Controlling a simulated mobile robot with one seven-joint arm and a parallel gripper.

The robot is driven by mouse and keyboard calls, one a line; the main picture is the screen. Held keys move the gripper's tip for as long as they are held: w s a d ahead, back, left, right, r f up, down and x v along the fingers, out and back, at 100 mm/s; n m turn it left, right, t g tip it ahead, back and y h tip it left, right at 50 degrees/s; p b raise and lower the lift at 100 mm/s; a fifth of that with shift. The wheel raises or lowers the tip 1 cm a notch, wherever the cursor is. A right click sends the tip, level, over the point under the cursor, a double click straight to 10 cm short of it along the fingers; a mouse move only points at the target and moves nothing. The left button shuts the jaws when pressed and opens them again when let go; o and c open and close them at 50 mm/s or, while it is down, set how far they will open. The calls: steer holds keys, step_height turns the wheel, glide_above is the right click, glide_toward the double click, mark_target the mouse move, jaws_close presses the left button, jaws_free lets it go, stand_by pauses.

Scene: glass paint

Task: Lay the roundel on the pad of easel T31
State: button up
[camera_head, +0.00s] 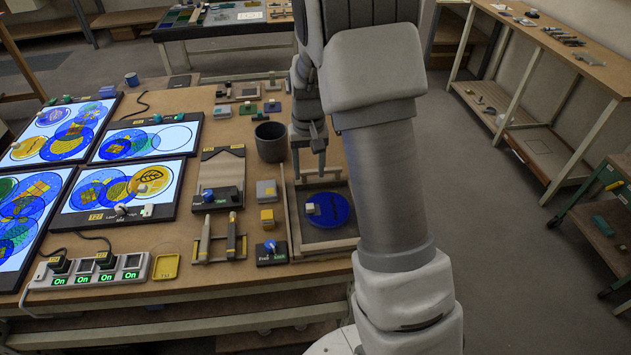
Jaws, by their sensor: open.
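A blue roundel (336,212) with a small pale knob on top lies flat in a shallow wooden tray (290,225) at the table's right end. My gripper (309,170) points down above the back of this tray, behind the roundel as seen here. Its fingers are apart with nothing between them. Several lit easels (178,190) stand at the left, bearing blue, yellow and green discs. The nearer middle easel has a yellow tag (96,217) that seems to read 127 or T27. I cannot make out a T31 tag for certain, so I cannot tell which easel is T31.
A dark grey pot (270,142) stands just left of my gripper. A power strip (90,270) with lit "On" labels and a small yellow square tray (166,266) lie along the front edge. Tools (230,237) and small blocks fill the middle. My arm hides the table's right side.

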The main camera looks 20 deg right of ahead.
steer(key=s+a+r+n+t, duration=0.1)
steer(key=s+a+r, duration=0.1)
steer(key=s+r, duration=0.45)
steer(key=s+a+r+t, duration=0.1)
steer(key=s+r+t, duration=0.15)
steer(key=r, duration=0.65)
steer(key=s+a+r+t, duration=0.1)
steer(key=s+r, duration=0.1)
steer(key=s, duration=0.6)
steer(key=s+a+r+n+t, duration=0.1)
steer(key=s+r, duration=0.2)
steer(key=s, duration=0.5)
steer(key=shift+s+a, duration=0.1)
